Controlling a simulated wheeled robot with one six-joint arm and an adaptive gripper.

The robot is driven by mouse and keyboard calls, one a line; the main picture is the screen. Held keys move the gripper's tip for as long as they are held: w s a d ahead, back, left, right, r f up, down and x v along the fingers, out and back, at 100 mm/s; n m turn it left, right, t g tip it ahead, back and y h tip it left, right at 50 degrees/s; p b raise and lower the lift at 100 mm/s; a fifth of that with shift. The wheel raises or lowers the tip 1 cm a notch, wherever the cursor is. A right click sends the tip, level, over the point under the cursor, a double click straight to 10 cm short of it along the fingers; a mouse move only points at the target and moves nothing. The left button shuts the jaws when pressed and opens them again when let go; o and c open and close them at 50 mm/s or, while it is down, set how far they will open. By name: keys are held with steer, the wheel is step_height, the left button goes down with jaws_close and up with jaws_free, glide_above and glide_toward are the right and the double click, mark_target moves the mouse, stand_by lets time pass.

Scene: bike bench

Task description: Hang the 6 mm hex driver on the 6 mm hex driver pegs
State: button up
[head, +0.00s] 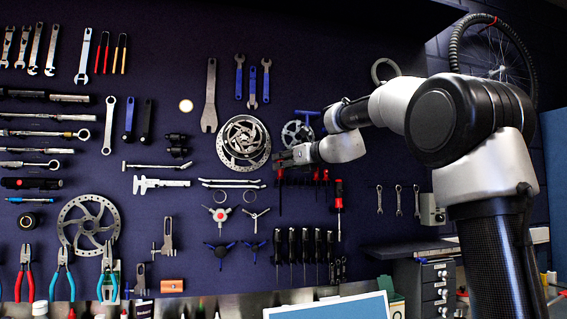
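My gripper (280,160) is in front of the dark tool wall, just right of the disc rotors and above the rows of drivers. Its fingers are small and dark here, so I cannot tell whether they are open or shut, or whether they hold anything. A thin dark-shafted tool (280,197) shows just below the fingertips; I cannot tell whether it hangs on the wall or is in the gripper. Several black-handled drivers (304,243) hang in a row lower down. Red-handled drivers (317,176) hang under my wrist. No size marking is readable, and the 6 mm pegs cannot be told apart.
A larger red-handled screwdriver (338,195) hangs right of the row. Rotors (243,140) and a blue-handled tool (307,113) are close to my wrist. Small wrenches (398,200) hang farther right. A light-blue panel (330,307) and a drawer cabinet (437,285) stand below.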

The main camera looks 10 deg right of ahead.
steer(key=o, duration=0.4)
steer(key=shift+c, duration=0.2)
steer(key=v, duration=1.2)
steer(key=s+d+f+n+g+h, duration=0.2)
steer(key=s+f+n, duration=0.1)
steer(key=f+n, duration=0.5)
steer(key=s+d+f+n+g+h, duration=0.1)
steer(key=s+d+f+n+g, duration=0.15)
steer(key=f+n, duration=0.5)
steer(key=s+d+f+n+g+h, duration=0.2)
steer(key=s+f+n, duration=0.5)
steer(key=s+f, duration=0.4)
steer(key=s+d+f+n+g+h, duration=0.1)
steer(key=s+f+n+g+h, duration=0.2)
steer(key=s+f+n, duration=0.4)
steer(key=shift+s+d+f+g, duration=0.4)
steer(key=shift+s+f, duration=1.6)
steer(key=shift+s, duration=3.3)
steer(key=shift+n, duration=0.25)
